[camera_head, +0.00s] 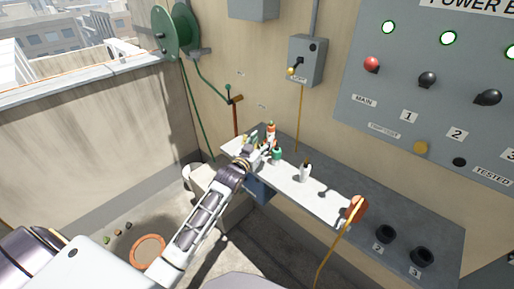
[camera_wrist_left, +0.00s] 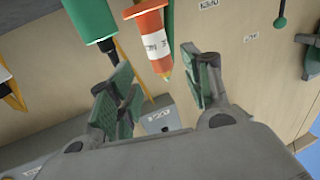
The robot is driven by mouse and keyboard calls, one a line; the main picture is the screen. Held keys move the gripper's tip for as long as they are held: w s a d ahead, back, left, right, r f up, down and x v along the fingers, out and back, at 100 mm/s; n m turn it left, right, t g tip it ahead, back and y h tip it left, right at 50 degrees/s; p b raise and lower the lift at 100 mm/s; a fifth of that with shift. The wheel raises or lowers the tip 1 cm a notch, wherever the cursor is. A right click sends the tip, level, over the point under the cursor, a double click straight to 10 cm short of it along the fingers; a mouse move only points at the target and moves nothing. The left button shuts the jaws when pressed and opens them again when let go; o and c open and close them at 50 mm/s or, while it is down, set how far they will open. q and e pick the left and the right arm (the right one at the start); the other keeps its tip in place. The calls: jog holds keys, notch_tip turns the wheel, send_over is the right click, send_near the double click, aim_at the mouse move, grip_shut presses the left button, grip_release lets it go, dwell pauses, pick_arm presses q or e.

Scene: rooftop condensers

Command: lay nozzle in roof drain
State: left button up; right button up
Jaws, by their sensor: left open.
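A small orange and white tapered piece (camera_head: 270,130) with a printed label, which looks like the nozzle, stands at the far left end of the white shelf. In the left wrist view the orange piece (camera_wrist_left: 152,35) appears just beyond the gap between the fingers, its tip pointing down in the picture. My left gripper (camera_head: 260,150) is at that end of the shelf. In the wrist view its green-padded fingers (camera_wrist_left: 160,95) are apart with nothing clearly between them. A round orange-rimmed patch (camera_head: 148,238), likely the roof drain, lies on the floor at lower left. My right gripper is out of view.
A white bucket (camera_head: 196,176) stands below. Small pebbles (camera_head: 117,232) lie near the orange-rimmed patch.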

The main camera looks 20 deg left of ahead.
pick_arm(q)
jog(key=shift+s+a, duration=0.15)
jog(key=shift+s, duration=1.7)
